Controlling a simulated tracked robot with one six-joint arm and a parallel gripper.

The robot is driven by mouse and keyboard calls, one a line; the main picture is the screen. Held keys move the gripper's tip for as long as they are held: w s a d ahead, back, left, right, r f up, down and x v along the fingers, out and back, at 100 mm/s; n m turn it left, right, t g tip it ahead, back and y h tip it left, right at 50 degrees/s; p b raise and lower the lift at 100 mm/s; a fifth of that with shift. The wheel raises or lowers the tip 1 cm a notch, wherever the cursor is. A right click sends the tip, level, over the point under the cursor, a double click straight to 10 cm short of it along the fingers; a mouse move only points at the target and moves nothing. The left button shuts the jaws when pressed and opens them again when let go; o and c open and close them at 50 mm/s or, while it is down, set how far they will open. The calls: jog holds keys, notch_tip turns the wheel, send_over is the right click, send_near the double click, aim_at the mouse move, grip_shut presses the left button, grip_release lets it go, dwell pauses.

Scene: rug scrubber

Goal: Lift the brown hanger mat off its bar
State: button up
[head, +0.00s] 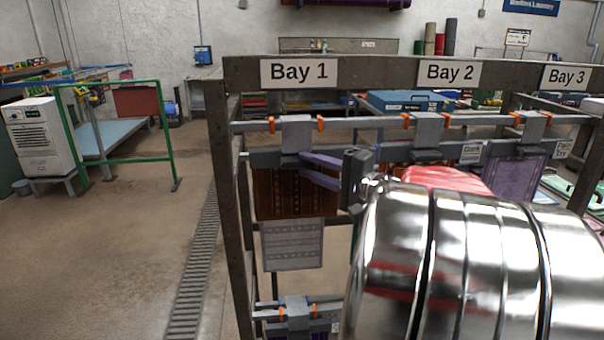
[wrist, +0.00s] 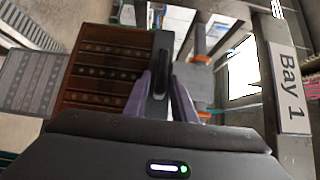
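The brown hanger mat (head: 290,198) hangs upright under the Bay 1 sign, with patterned bands. It also shows at the left of the wrist view (wrist: 105,68). Its dark grey hanger bar (wrist: 161,62) lies on the rack's upper level. My gripper (head: 302,163) reaches in from the right, level with the hanger bar. In the wrist view the two purple fingers (wrist: 161,85) lie on either side of the bar, very near it. Whether they press on it cannot be told. My metal arm hides part of the rack on the right.
A grey mat (head: 292,244) hangs below the brown one. A purple mat (head: 513,175) and a red one (head: 447,179) hang under the bays at right. The rack's left post (head: 228,220) stands close by. Open floor (head: 130,240) lies to the left.

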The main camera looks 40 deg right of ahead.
jog(key=shift+c, duration=0.5)
grip_shut()
